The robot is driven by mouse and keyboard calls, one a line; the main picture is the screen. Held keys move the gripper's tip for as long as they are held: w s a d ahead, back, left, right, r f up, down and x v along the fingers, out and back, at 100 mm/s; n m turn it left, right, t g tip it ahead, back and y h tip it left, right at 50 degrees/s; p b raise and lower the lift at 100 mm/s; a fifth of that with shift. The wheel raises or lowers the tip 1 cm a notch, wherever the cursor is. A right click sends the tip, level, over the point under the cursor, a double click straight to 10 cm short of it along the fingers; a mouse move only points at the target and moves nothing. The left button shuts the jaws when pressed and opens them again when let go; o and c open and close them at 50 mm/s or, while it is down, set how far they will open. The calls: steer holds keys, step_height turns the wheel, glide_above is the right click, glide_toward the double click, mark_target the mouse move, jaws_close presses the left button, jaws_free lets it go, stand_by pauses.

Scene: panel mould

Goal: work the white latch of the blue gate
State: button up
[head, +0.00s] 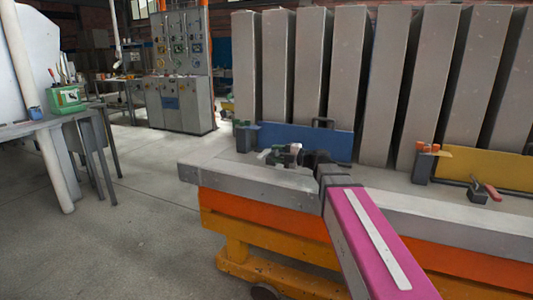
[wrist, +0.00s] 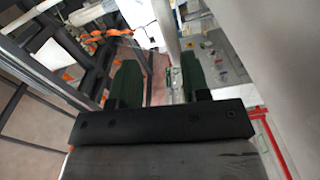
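The blue gate (head: 325,142) is an upright blue panel along the back of the bench, left of centre in the head view. A small white piece (head: 264,153), probably the white latch, shows low in front of it, beside dark green and black parts. My gripper (head: 280,155) is close to it there, in front of the gate; I cannot tell whether they touch. In the wrist view my gripper (wrist: 158,80) has two dark green fingers standing apart, with no clear object held between them. My gripper and wrist partly hide the latch and its mount.
A dark post (head: 244,138) stands at the blue gate's left end. A yellow gate (head: 485,168) with a red-handled latch (head: 492,191) is on the right. Tall grey panels (head: 350,80) stand close behind. The bench edge (head: 245,185) runs below my arm. Open floor lies left.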

steer(key=shift+v, duration=1.5)
steer(key=shift+s, duration=0.1)
